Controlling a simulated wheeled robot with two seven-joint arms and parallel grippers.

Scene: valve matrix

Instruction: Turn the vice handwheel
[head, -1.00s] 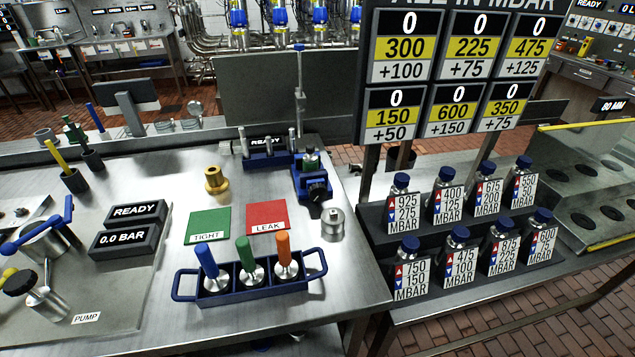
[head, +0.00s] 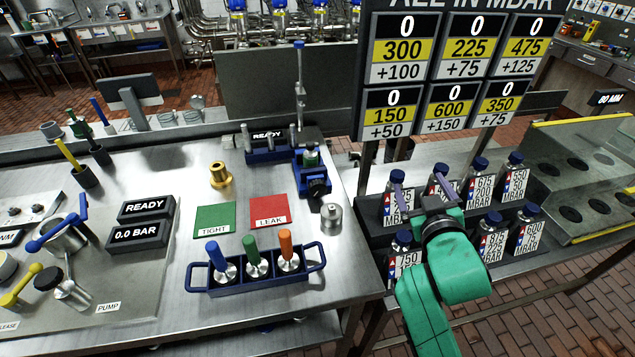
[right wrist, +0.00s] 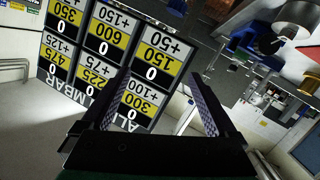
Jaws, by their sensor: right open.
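The blue vice (head: 310,172) stands near the right edge of the steel table, with a green-topped part in it. Its dark handwheel (head: 318,190) faces the front. My right gripper (head: 420,184) is open and empty, to the right of the handwheel and apart from it, in front of the bottle rack. In the right wrist view the two fingers of my right gripper (right wrist: 161,104) are spread with nothing between them. A blue and black thing at upper right there looks like the vice (right wrist: 245,42). My left gripper is out of view.
A silver cylinder (head: 331,217) stands just in front of the handwheel. A blue tray (head: 256,283) holds three coloured-handled tools. Green (head: 215,218) and red (head: 268,211) cards lie left of the vice. The number board (head: 395,72) rises behind my right gripper, above labelled bottles (head: 490,243).

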